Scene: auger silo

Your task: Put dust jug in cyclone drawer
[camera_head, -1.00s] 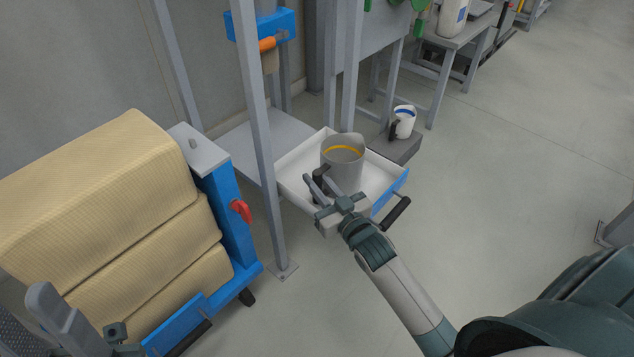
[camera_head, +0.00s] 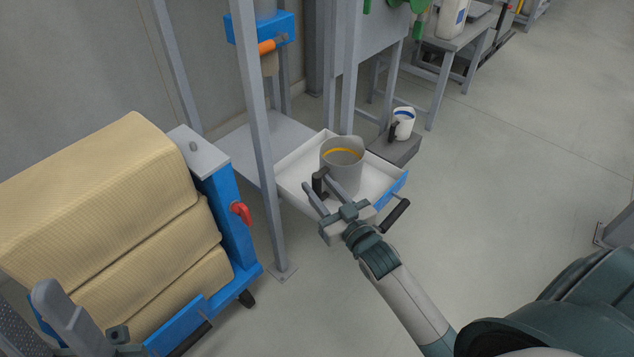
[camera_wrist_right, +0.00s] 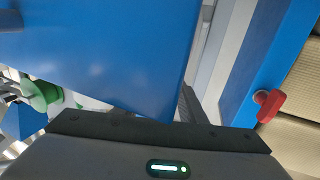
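The dust jug (camera_head: 343,168), grey with an orange band inside its rim and a dark handle, stands upright in the pulled-out white cyclone drawer (camera_head: 292,160). The drawer has a blue front (camera_head: 391,190) with a dark bar handle. My right gripper (camera_head: 322,190) is open at the near side of the jug, its two fingers apart close to the jug's handle and nothing clearly held. The jug cannot be made out in the right wrist view. Part of my left gripper (camera_head: 82,325) shows at the lower left corner; its fingertips cannot be made out clearly.
A blue cart (camera_head: 230,215) with stacked tan filter blocks and a red knob stands left. A grey post (camera_head: 258,130) rises just left of the drawer. A white jug with a blue band (camera_head: 403,124) stands on a grey block behind. Floor at right is clear.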

